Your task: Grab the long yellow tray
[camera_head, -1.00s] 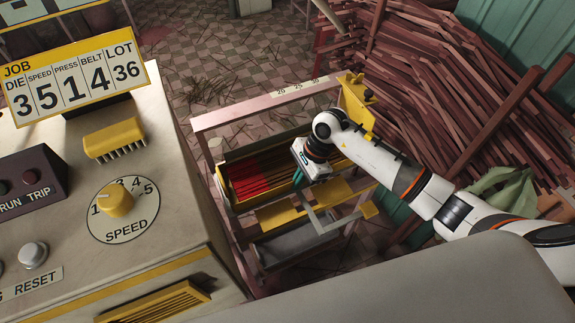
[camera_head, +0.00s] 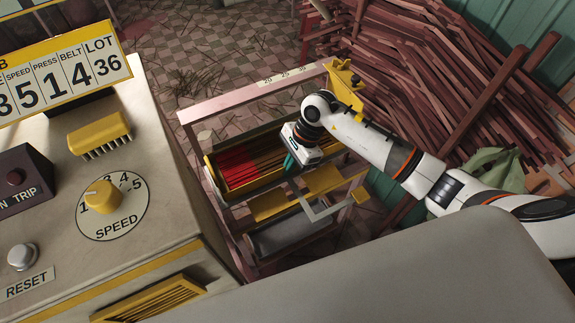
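The long yellow tray (camera_head: 250,189) lies across the pink rack. Its yellow rim encloses red sticks at the left and darker sticks further right. My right gripper (camera_head: 291,163) points down at the tray's front side, right of the middle. Its teal fingertips are by the front rim. The gripper and arm hide part of the tray's right half. I cannot tell whether the fingers touch the rim or how far apart they are. My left gripper is out of view.
The rack (camera_head: 195,116) has yellow plates (camera_head: 322,180) in front of the tray and a grey lower tray (camera_head: 290,234). The machine (camera_head: 165,190) with its speed dial stands at the left. Reddish sticks (camera_head: 440,80) are heaped behind my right arm.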

